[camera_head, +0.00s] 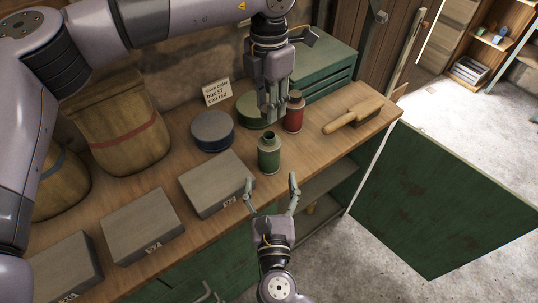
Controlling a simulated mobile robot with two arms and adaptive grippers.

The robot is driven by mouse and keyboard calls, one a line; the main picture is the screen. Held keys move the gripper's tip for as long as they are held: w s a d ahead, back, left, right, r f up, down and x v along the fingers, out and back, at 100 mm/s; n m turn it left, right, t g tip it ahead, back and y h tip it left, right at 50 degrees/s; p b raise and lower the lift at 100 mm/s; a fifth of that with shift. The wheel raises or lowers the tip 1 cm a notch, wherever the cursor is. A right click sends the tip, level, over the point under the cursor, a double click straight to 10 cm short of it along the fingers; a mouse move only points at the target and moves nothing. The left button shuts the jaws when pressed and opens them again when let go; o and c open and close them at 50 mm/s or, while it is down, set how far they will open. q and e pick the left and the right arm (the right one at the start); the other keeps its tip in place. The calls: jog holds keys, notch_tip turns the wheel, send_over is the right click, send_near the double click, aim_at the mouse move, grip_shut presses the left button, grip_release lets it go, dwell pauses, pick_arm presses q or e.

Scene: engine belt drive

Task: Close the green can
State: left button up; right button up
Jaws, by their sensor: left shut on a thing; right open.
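The green can (269,157) stands upright near the front edge of the workbench. Its narrow neck points up, and I see no clear cap on it. My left gripper (270,113) points down just behind and above the can in the picture, apart from it. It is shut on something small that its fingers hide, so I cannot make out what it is. My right gripper (271,194) is open and empty in front of the bench edge, its fingers spread toward the can without touching it.
A red can (294,115) stands right of my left gripper; a green round tin (247,108) is partly behind it. A green cabinet door (445,200) hangs open.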

aim_at(269, 158)
jog(key=w, duration=1.1)
jog(key=shift+a, duration=0.2)
jog(key=shift+c, duration=0.3)
grip_shut()
